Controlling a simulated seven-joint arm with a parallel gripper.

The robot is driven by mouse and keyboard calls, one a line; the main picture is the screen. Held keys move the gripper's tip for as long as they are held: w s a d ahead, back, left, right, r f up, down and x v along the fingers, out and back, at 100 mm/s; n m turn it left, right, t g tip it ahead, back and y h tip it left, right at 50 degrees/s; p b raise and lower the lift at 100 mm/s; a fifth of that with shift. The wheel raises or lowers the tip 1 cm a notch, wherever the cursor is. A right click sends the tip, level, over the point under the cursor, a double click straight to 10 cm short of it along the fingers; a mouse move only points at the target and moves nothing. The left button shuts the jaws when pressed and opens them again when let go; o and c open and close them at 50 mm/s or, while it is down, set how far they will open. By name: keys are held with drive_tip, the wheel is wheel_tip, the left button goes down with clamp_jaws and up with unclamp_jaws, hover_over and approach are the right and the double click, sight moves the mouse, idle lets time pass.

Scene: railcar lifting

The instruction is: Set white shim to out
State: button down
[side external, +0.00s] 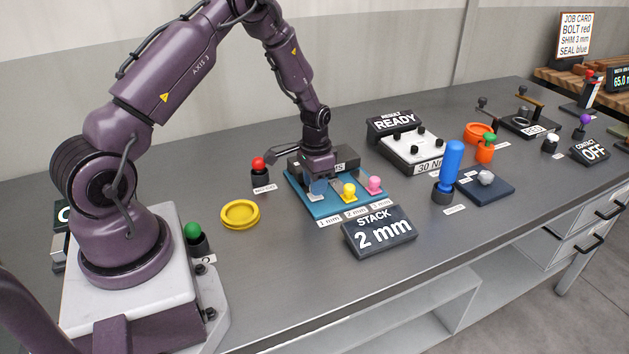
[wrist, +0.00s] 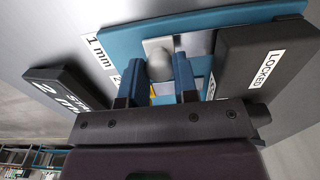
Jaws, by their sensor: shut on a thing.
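The white shim has a pale round knob (wrist: 159,67) on a light flat plate (wrist: 153,44), lying on the blue shim tray by the "1 mm" label. My gripper (wrist: 157,76) is shut on the knob, with one blue fingertip on each side of it. In the side external view my gripper (side external: 318,186) is low over the left end of the blue tray (side external: 320,209) and covers most of the white shim's knob. The yellow shim (side external: 349,191) and pink shim (side external: 374,184) sit to the right on the same tray. The stack display (side external: 380,233) reads "2 mm".
A dark block marked "LOCKED" (wrist: 265,65) stands close beside my gripper. A red-topped post (side external: 259,170) and yellow ring (side external: 240,214) are left of the tray. A tall blue handle (side external: 450,165) stands to the right.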

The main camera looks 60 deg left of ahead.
sight(323, 208)
drive_tip(key=shift+d, duration=2.25)
drive_tip(key=c, duration=0.9)
unclamp_jaws()
drive_tip(key=shift+o, duration=0.2)
drive_tip(key=shift+a+r, duration=0.1)
drive_tip(key=shift+r, duration=0.35)
wheel_tip(323, 208, up, 12)
